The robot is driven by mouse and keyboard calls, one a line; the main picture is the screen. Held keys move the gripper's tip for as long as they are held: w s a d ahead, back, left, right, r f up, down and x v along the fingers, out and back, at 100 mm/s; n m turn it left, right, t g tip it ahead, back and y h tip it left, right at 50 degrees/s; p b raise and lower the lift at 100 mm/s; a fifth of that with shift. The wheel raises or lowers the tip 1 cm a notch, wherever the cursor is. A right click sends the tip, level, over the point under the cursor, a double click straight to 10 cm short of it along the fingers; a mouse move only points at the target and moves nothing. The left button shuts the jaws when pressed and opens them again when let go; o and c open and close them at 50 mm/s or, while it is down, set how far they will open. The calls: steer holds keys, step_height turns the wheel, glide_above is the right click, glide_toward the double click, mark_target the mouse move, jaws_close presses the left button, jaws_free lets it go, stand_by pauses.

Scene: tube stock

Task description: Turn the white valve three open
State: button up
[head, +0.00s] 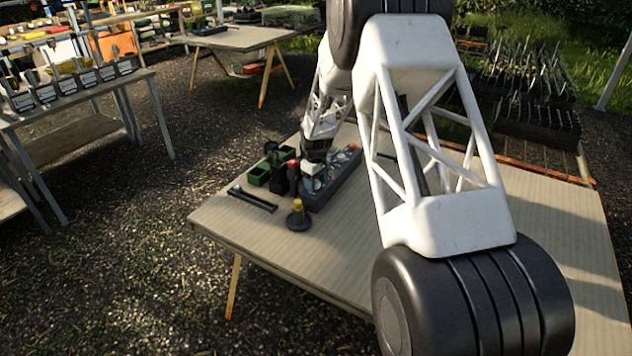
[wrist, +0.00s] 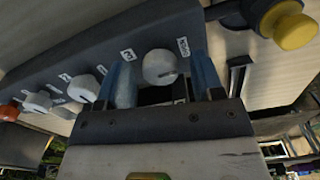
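The white valve (wrist: 160,67) marked 3 is a round knob on a dark grey manifold block (wrist: 140,32), with an "OPEN" label at its right in the wrist view. My gripper (wrist: 158,72) has its two blue fingers apart, one on each side of this knob, with a visible gap on both sides. I cannot tell how far down the fingers reach beside it. In the head view the manifold (head: 338,180) lies on the table, and my gripper (head: 313,182) is over its near part, hiding the valve there.
More white knobs (wrist: 84,88) and a red knob (wrist: 8,112) line the manifold. A yellow-topped black part (head: 298,212) stands close by. Green pots (head: 259,175) and a dark bar (head: 252,199) lie at the left. The table's near left (head: 250,232) is clear.

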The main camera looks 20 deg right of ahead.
mark_target(316, 182)
steer(key=shift+r, duration=0.1)
steer(key=shift+r, duration=3.8)
steer(key=shift+s+r, duration=0.2)
steer(key=shift+r, duration=0.05)
steer(key=s+a+r+m+t, duration=0.1)
steer(key=s+a+r+m, duration=0.1)
steer(key=s+r, duration=0.95)
steer(key=s+a+r+m, duration=0.2)
steer(key=s+r, duration=0.7)
steer(key=s, duration=0.6)
steer(key=s+a+m+t, duration=0.1)
steer(key=s+m, duration=0.2)
steer(key=s, duration=2.5)
steer(key=shift+s+a+r+t, duration=0.15)
steer(key=shift+s+a+t, duration=0.15)
steer(key=shift+s+a, duration=0.1)
